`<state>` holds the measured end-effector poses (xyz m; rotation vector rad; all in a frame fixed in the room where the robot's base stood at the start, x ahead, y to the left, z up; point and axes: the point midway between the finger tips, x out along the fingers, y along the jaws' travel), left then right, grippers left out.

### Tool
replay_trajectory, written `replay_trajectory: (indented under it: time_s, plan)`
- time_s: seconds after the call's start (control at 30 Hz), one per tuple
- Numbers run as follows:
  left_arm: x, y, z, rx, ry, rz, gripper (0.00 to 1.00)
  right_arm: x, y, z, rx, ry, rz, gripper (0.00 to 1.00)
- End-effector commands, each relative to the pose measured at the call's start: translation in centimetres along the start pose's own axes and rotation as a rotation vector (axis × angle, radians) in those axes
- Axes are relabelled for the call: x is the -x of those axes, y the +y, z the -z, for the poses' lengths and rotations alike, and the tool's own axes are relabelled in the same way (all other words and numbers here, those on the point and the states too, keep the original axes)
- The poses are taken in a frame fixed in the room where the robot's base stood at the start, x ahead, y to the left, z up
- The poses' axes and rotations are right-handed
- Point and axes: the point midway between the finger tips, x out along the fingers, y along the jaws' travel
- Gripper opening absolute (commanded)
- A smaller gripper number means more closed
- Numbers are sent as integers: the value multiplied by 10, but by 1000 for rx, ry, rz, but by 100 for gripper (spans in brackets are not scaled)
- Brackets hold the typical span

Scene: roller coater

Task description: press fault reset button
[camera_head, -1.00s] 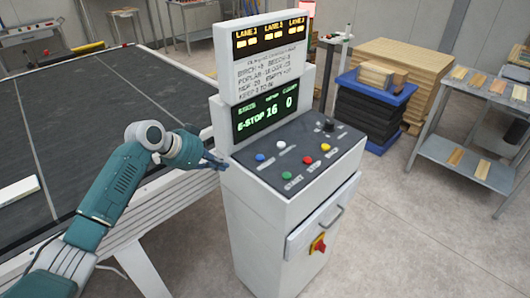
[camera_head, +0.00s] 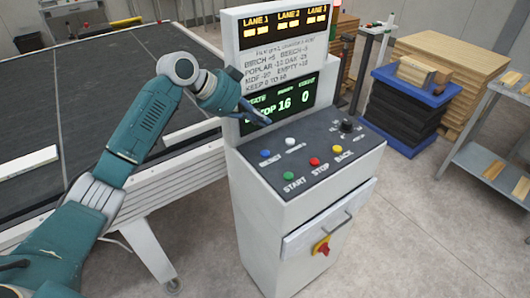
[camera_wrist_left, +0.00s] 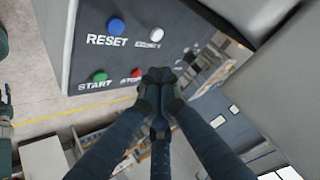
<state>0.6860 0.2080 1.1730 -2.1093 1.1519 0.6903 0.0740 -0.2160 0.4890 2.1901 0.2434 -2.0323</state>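The blue button labelled RESET (camera_head: 265,153) is on the sloping dark panel of the white console (camera_head: 274,205). It shows larger in the left wrist view (camera_wrist_left: 116,26), left of a white button (camera_wrist_left: 156,34). My left gripper (camera_head: 267,122) hangs over the back of the panel, in front of the green-lettered screen. Its fingertips are behind the blue button in the head view and apart from it. In the left wrist view its fingers (camera_wrist_left: 157,75) are together, with nothing between them. The screen (camera_head: 285,106) is partly hidden by the gripper. My right gripper does not show.
Green START (camera_head: 288,176), red STOP (camera_head: 314,162) and yellow (camera_head: 337,149) buttons and a black knob (camera_head: 346,126) share the panel. The upper sign (camera_head: 285,50) stands close to my left wrist.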

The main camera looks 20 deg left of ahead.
Motion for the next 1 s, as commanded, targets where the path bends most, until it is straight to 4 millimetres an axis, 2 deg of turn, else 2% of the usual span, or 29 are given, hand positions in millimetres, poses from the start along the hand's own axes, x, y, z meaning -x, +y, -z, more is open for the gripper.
replay_trajectory:
  time_s: [0.17,0.4,0.57,0.8,1.0]
  plan:
    - [-10,4,-9,1,0,-1,0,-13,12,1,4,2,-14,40]
    - [-32,13,-30,1,0,-1,0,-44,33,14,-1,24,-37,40]
    - [-49,20,-46,1,1,-1,0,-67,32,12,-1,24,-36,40]
    - [-60,24,-57,1,0,-1,0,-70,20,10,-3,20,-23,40]
    - [-61,24,-57,1,1,0,0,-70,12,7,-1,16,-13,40]
